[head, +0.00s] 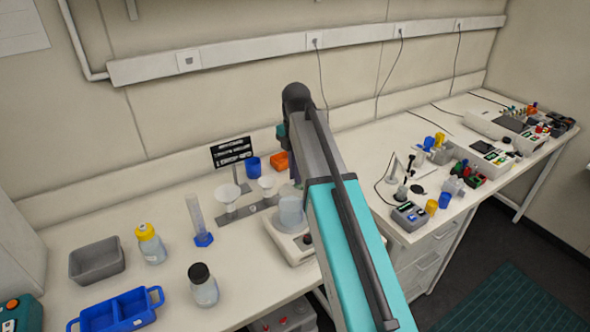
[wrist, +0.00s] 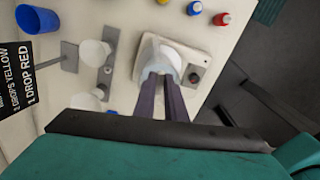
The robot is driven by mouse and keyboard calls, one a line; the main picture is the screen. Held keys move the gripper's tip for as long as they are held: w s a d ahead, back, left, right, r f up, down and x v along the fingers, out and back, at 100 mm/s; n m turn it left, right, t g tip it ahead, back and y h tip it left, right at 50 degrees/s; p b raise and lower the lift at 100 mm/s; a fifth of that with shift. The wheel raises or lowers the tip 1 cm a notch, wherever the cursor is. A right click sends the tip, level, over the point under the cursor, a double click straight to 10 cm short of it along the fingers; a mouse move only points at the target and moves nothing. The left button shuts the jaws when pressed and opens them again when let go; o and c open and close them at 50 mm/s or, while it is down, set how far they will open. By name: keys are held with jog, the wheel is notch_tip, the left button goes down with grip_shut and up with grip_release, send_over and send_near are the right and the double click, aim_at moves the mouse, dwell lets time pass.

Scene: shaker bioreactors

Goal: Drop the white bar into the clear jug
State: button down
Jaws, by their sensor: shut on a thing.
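The clear jug (head: 291,211) stands on a white stirrer plate (head: 283,244) on the bench, partly hidden by my arm. In the wrist view the jug (wrist: 168,55) is just beyond my fingertips. My gripper (wrist: 161,76) has its two dark fingers nearly together, with the tips overlapping the near side of the jug's rim in the picture. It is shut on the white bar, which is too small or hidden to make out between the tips. I cannot tell how high the tips are above the jug. In the head view the arm hides most of the gripper.
White funnels on a grey stand (head: 253,211) and a measuring cylinder (head: 198,222) stand left of the jug.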

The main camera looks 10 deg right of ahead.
jog(key=shift+f+b, duration=0.55)
jog(key=shift+f, duration=0.65)
jog(key=c, duration=1.7)
grip_release()
jog(key=shift+c, duration=0.2)
jog(key=shift+r, duration=0.15)
notch_tip(320, 180, up, 14)
jog(key=b, duration=0.1)
jog(key=shift+f, duration=0.2)
jog(key=shift+s+f+b, duration=0.1)
jog(key=shift+s+b, duration=0.05)
jog(key=shift+b, duration=0.15)
